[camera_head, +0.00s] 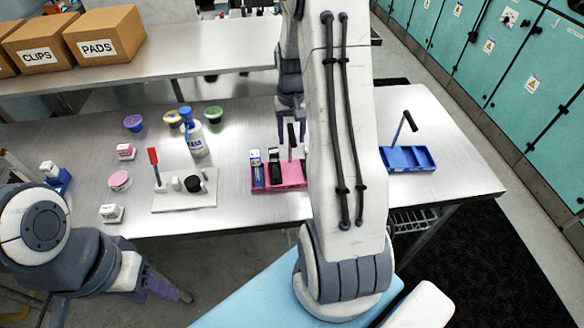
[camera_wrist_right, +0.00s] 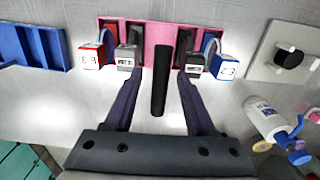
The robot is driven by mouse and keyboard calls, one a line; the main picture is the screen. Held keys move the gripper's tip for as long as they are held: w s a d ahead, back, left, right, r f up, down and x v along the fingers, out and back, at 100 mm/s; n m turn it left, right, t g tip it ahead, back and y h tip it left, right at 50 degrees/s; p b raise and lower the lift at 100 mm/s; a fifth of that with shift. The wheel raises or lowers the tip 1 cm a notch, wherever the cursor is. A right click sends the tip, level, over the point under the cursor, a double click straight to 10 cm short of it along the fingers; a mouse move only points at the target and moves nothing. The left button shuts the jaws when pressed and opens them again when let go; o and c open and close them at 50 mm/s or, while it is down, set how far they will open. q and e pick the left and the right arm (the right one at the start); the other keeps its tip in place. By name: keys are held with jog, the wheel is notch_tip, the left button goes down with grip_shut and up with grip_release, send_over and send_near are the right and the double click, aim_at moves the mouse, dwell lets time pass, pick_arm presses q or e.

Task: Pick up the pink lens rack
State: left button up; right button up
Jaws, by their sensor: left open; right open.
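The pink lens rack (camera_head: 292,177) stands on the steel table, its right part hidden behind my right arm in the head view. It has an upright black handle and holds several small modules. The right wrist view shows the rack (camera_wrist_right: 161,38) ahead of my right gripper (camera_wrist_right: 160,76). That gripper is open, one finger on each side of the black handle (camera_wrist_right: 159,82), with gaps between handle and fingers. My left gripper (camera_head: 165,286) is low at the left, off the table's front edge and far from the rack; it is open and empty.
A blue rack (camera_head: 408,158) with a black handle stands to the right. A white board (camera_head: 185,200) with a red-handled tool, a white bottle (camera_head: 197,140), small bowls and boxes are to the left. Cardboard boxes (camera_head: 105,35) sit on the back bench.

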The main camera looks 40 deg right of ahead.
grip_shut()
dwell(1.4)
